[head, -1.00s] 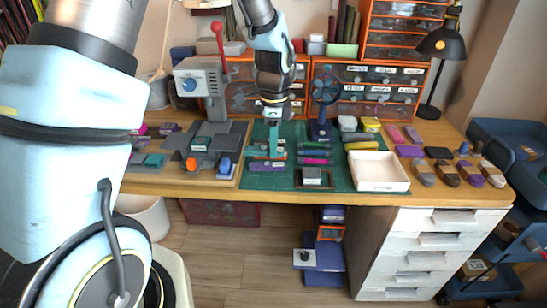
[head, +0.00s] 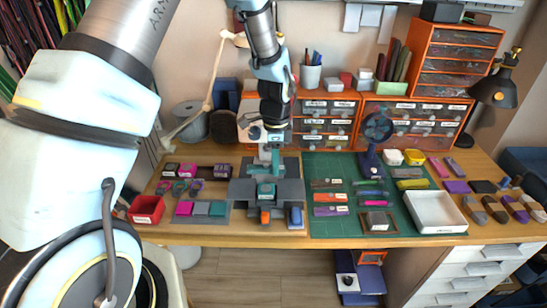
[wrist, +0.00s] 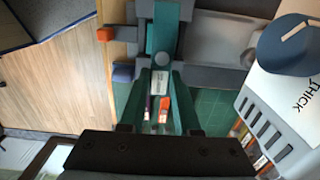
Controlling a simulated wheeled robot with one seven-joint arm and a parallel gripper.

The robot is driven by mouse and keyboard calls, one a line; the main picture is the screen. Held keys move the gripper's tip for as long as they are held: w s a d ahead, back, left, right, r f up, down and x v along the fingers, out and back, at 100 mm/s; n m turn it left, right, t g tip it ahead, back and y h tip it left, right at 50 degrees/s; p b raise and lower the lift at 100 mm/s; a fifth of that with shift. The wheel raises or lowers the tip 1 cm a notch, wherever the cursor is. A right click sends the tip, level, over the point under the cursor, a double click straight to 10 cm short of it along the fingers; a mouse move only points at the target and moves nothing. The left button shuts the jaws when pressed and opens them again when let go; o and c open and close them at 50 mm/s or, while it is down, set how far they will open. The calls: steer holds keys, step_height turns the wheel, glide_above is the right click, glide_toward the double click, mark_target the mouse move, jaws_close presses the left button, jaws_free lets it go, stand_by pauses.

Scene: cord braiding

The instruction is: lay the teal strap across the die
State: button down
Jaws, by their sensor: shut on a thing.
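The die (head: 240,192) is a grey, cross-shaped block at the centre of the table in the head view. An orange knob and a blue knob stand at its front. My gripper (wrist: 161,72) is shut on the teal strap (wrist: 163,30), which runs from the fingertips to the top edge of the wrist view, over grey die parts. In the head view my gripper (head: 272,155) is above the back part of the die. The fingers are teal too, so strap and fingers blend there. I cannot tell whether the strap touches the die.
The green mat (head: 349,226) to the right holds an orange strap (head: 330,197), a purple strap (head: 331,211) and a white tray (head: 435,213). A red box (head: 146,210) and small coloured pieces lie left. Drawer units (head: 325,125) stand behind.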

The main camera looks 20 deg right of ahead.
steer(key=shift+w+f+b, duration=0.1)
steer(key=shift+f+b, duration=0.6)
steer(key=shift+f, duration=0.25)
steer(key=shift+f+b, duration=1.5)
steer(key=shift+f, duration=0.75)
steer(key=shift+f, duration=0.25)
steer(key=c, duration=0.5)
jaws_free()
steer(key=shift+c, duration=0.2)
steer(key=shift+r, duration=0.1)
